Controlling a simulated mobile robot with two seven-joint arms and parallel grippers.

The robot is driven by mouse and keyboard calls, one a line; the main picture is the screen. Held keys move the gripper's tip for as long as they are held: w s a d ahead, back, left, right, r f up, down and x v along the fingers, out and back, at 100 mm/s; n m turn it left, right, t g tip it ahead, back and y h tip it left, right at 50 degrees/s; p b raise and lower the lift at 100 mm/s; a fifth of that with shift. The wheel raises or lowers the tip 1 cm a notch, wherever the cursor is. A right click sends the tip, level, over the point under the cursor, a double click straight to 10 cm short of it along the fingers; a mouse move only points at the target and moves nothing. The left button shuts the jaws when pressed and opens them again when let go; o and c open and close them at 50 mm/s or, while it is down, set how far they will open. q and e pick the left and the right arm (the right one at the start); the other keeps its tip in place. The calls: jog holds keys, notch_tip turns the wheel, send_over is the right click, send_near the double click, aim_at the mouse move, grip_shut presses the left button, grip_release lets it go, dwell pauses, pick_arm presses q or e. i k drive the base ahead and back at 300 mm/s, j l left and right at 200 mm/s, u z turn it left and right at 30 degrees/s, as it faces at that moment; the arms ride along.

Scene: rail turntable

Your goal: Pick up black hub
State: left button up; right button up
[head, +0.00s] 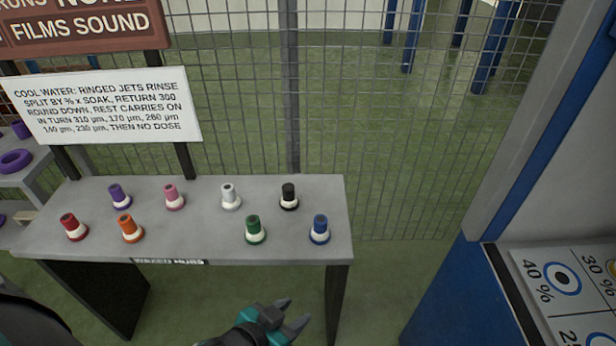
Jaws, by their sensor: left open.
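The black hub (289,195) stands upright on the grey table (322,250), at the right of the back row. It has a black top and a white base with a dark bottom edge. My left gripper (291,318) is open and empty, low in the view in front of the table's front edge. It is apart from the hub and nearer to me. My right gripper is not in view.
A white hub (229,196) stands left of the black one. A green hub (255,229) and a blue hub (320,228) stand in front of it. Several other coloured hubs fill the left. A wire fence (400,130) rises behind. A blue-sided unit (440,290) stands right.

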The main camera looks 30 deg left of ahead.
aim_at(289, 202)
jog(key=i+j+u, duration=0.15)
jog(key=u, duration=0.35)
jog(key=i+j+u, duration=0.1)
jog(key=i+u, duration=0.15)
jog(key=u, duration=0.2)
jog(key=i+u, duration=0.2)
jog(key=u, duration=0.3)
